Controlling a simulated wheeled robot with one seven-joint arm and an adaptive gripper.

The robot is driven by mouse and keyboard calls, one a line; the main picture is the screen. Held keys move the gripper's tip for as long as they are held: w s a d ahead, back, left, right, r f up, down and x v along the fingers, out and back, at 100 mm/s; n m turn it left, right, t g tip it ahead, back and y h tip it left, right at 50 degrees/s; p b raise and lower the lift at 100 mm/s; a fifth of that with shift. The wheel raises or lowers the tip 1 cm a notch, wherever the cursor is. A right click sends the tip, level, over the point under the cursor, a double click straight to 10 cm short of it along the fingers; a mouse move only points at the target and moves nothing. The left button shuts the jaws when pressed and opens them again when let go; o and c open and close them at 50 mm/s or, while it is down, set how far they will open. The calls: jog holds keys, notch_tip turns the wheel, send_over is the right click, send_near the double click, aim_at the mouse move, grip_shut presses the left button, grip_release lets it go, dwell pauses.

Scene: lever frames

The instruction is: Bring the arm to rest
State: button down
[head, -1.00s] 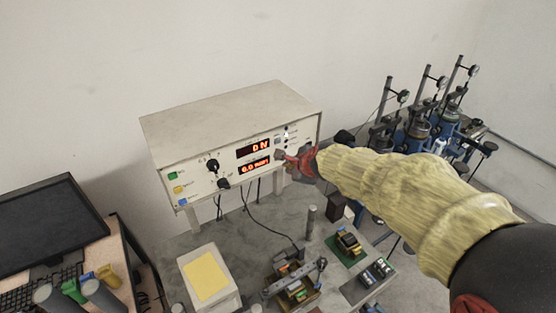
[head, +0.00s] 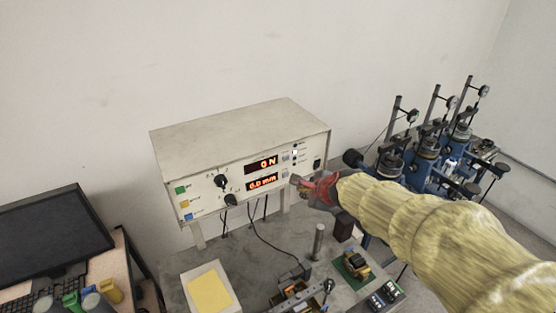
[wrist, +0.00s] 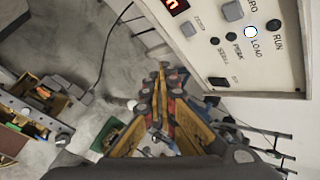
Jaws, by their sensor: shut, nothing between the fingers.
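My gripper (head: 306,187) is in front of the lower right of the white control box's front panel (head: 240,185) in the head view. My arm in a yellow sleeve reaches it from the right. In the wrist view my gripper (wrist: 161,68) is shut and empty, its fingertips together near the lower edge of the panel (wrist: 215,55). The panel carries buttons and small sockets there, and one round light beside "LOAD" (wrist: 250,32) is lit white. Whether the fingertips touch the panel I cannot tell. The head view's displays (head: 261,165) glow red.
Below the box is a grey bench (head: 265,250) with a yellow-topped block (head: 210,291), a metal post (head: 318,241) and small fixtures. Blue test stands with dial gauges (head: 425,150) stand at right. A monitor (head: 50,235) is at left. The wall above the box is clear.

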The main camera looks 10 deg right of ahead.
jog(key=s+f+n+g+b, duration=0.1)
jog(key=s+f+n+b, duration=0.4)
jog(key=s, duration=0.4)
jog(key=s+a+f+n+g+b, duration=0.1)
jog(key=s+f+n+b, duration=0.4)
jog(key=s+n+b, duration=0.3)
jog(key=s+f+n+g+h+b, duration=0.1)
jog(key=s+f+n+b, duration=0.3)
jog(key=s+n+b, duration=0.3)
jog(key=s+n, duration=0.2)
jog(key=s, duration=0.2)
jog(key=shift+a+f, duration=0.2)
jog(key=shift+f, duration=0.2)
